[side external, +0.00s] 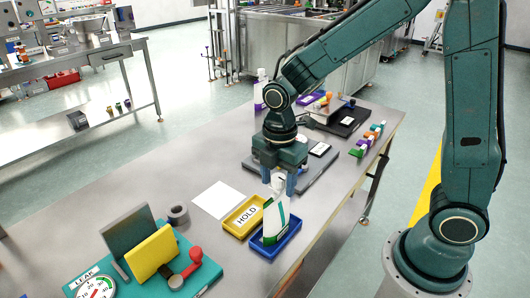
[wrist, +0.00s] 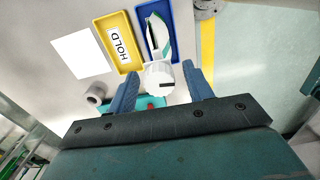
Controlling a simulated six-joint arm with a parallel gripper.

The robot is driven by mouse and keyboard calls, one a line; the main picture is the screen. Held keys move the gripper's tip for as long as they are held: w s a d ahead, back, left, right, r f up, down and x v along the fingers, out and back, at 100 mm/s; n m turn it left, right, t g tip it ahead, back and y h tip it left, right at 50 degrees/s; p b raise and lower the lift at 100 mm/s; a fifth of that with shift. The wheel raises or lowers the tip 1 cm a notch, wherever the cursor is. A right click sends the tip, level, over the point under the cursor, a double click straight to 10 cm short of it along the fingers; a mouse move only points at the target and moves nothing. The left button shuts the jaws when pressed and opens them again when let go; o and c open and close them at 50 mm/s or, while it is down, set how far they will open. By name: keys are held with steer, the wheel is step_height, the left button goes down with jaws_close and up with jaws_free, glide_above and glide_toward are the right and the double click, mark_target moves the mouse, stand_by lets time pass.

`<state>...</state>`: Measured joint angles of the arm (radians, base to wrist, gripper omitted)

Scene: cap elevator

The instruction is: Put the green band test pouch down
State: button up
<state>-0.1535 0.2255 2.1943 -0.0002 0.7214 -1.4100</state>
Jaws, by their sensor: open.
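The white test pouch with a green band (side external: 275,222) stands in the blue tray (side external: 291,240), slightly tilted, its pale cap (side external: 278,183) upward. My gripper (side external: 278,186) is directly above the pouch, open, with one finger on each side of the cap. In the wrist view, the cap (wrist: 158,75) shows between the two blue fingers of my gripper (wrist: 160,80), with a gap on each side. The pouch body (wrist: 152,38) lies over the blue tray (wrist: 171,9) there. The pouch's lower end is partly hidden by the tray wall.
A yellow HOLD tray (side external: 232,228) is directly left of the blue tray. A white sheet (side external: 217,200) and grey roll (side external: 178,214) lie farther left. The teal leak-test fixture (side external: 205,277) is at front left. Grey plates (side external: 300,178) are behind.

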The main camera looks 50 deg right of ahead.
step_height(320, 180, up, 9)
steer(key=shift+f, duration=0.15)
stand_by(0.8)
steer(key=s+d+r+m+t, duration=0.2)
steer(key=s+r+m, duration=0.1)
steer(key=s+m, duration=0.4)
steer(key=s+d+r+m+t, duration=0.3)
steer(key=s+m, duration=0.5)
steer(key=m, duration=0.3)
steer(key=shift+s+t, duration=0.3)
steer(key=shift+d+r, duration=0.1)
stand_by(0.5)
